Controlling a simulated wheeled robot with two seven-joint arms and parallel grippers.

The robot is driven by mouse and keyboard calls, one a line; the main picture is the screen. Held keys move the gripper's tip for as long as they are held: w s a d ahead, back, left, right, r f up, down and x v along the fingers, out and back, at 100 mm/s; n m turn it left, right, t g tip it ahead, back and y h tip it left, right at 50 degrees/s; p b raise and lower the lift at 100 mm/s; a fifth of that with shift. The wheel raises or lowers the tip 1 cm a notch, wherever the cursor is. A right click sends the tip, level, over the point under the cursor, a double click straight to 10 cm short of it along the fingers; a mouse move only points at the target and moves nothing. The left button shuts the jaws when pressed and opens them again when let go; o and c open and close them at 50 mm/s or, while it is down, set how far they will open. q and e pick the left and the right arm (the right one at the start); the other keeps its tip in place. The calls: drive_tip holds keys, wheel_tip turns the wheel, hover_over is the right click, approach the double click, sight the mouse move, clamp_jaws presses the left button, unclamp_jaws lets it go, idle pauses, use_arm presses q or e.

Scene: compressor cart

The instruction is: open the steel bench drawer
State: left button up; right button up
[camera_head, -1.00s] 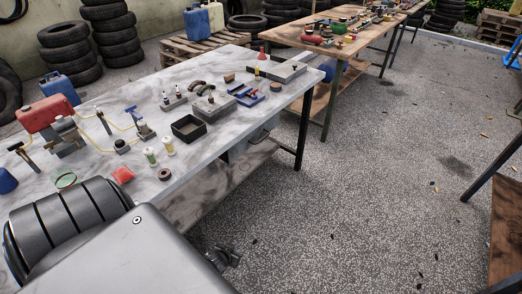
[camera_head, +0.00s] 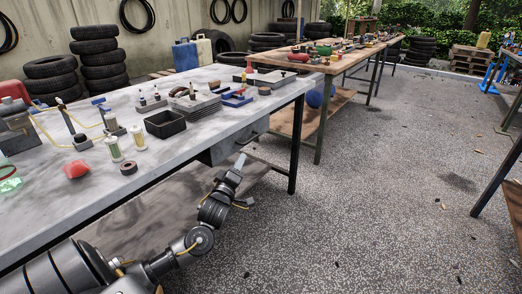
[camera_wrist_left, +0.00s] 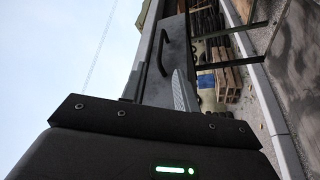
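The steel bench drawer (camera_head: 222,151) is a grey box under the near bench's top, close to its right end. It looks shut. Its dark bar handle shows in the left wrist view (camera_wrist_left: 165,54) on the drawer front (camera_wrist_left: 176,38). My left gripper (camera_head: 240,162) is just below and in front of the drawer, its fingers pointing up toward the handle. In the left wrist view its fingers (camera_wrist_left: 160,88) look apart with nothing held, and the handle is beyond the tips. My right gripper is out of view.
The grey bench top (camera_head: 110,190) carries a black tray (camera_head: 165,124), jars and several tools. A dark bench leg (camera_head: 296,145) stands right of my left gripper. A wooden bench (camera_head: 325,66) is behind.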

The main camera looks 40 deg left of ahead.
use_arm(q)
drive_tip(key=b+x, duration=0.1)
drive_tip(key=x, duration=0.9)
drive_tip(key=shift+b, duration=0.35)
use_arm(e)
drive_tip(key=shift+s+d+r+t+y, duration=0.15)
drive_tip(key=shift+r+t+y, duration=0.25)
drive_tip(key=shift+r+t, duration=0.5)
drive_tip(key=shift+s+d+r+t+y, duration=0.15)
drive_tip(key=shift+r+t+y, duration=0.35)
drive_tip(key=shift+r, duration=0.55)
use_arm(q)
drive_tip(key=shift+w, duration=0.1)
drive_tip(key=shift+c, duration=0.2)
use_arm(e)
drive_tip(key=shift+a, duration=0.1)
use_arm(q)
clamp_jaws()
